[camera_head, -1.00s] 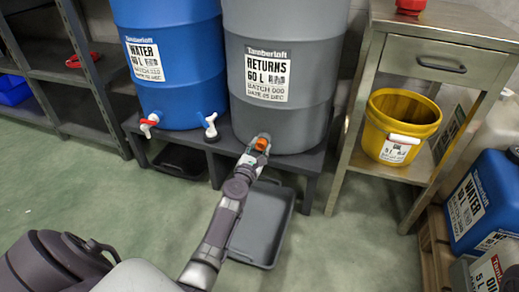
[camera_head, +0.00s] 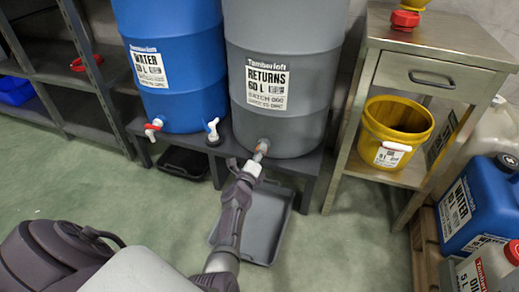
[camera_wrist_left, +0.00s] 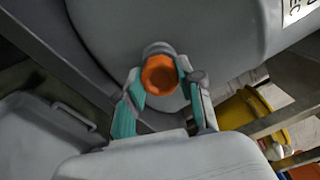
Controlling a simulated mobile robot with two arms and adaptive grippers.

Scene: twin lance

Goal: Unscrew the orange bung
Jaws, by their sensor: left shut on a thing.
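The orange bung (camera_head: 262,147) is at the low front of the grey RETURNS drum (camera_head: 285,60). In the left wrist view the bung (camera_wrist_left: 159,75) faces me as an orange disc in a grey collar on the drum. My left gripper (camera_head: 257,158) reaches up to it from below. In that view its two teal-padded fingers (camera_wrist_left: 162,95) stand on either side of the bung, shut on it. In the head view the gripper hides most of the bung. My right gripper is in neither view.
A grey tray (camera_head: 268,215) lies on the floor under the bung. A blue WATER drum (camera_head: 175,70) with two taps stands to the left on the same dark stand (camera_head: 300,165). A steel table (camera_head: 425,45) with a yellow bucket (camera_head: 395,130) is close on the right.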

